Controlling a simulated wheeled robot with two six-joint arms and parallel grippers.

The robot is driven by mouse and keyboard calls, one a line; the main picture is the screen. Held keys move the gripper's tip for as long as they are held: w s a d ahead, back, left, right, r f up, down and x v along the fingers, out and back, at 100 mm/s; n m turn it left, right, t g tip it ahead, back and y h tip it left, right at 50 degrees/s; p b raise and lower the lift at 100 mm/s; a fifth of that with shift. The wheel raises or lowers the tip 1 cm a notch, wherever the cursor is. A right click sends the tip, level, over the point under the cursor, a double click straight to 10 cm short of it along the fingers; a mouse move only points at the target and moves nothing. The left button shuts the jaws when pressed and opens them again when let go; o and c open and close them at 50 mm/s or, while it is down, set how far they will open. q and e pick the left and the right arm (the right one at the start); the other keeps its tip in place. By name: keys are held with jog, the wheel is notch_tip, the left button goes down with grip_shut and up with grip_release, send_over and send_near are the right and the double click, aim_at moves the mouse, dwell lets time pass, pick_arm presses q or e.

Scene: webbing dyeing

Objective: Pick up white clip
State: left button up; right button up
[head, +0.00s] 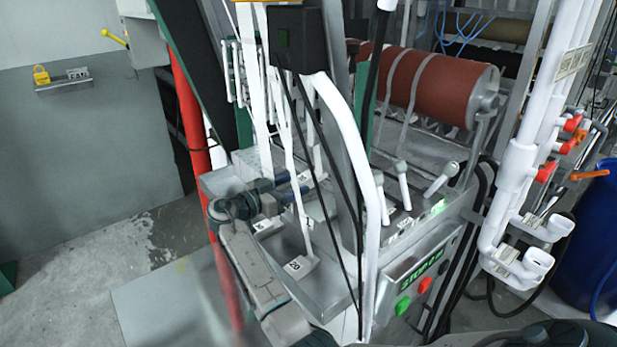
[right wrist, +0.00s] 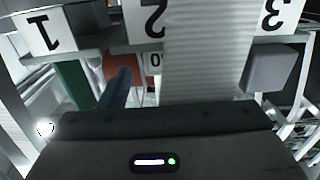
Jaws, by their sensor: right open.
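My right gripper (head: 296,187) is open among the hanging white webbing strips (head: 283,140) at the machine's front. In the right wrist view, a broad white strip (right wrist: 203,65) runs down just ahead of the gripper, with one dark finger to its left. I cannot tell whether the strip lies between the fingers. I cannot make out a white clip for certain. A pale block (right wrist: 270,68) stands right of the strip, and a small pale piece marked 20 (head: 299,267) rests at a strip's lower end. My left gripper is not in view.
White plates marked 1 (right wrist: 42,32), 2 (right wrist: 150,18) and 3 (right wrist: 278,14) hang close ahead. A white pipe (head: 365,170) and black cables stand right of the gripper. A red roller (head: 428,85) and the control panel (head: 420,275) are further right. Open floor (head: 80,265) lies left.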

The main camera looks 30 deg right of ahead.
aim_at(303, 177)
jog(key=shift+w+d+r+p, duration=0.1)
jog(key=shift+d+r+p, duration=0.15)
jog(key=shift+d+p, duration=0.35)
jog(key=shift+w+d+r+p, duration=0.1)
jog(key=shift+d+r+p, duration=0.15)
jog(key=shift+d+p, duration=0.3)
jog(key=d+p, duration=0.1)
jog(key=d, duration=0.1)
jog(key=shift+w+d+f+p, duration=0.1)
jog(key=shift+d+f+p, duration=0.05)
jog(key=shift+d+p, duration=0.25)
jog(key=shift+f, duration=0.15)
jog(key=shift+a, duration=0.1)
jog(key=c, duration=1.1)
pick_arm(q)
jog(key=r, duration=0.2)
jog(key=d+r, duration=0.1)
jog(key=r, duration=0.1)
pick_arm(e)
jog(key=shift+c, duration=0.2)
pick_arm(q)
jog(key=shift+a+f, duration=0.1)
pick_arm(e)
jog(key=shift+d+r, duration=0.2)
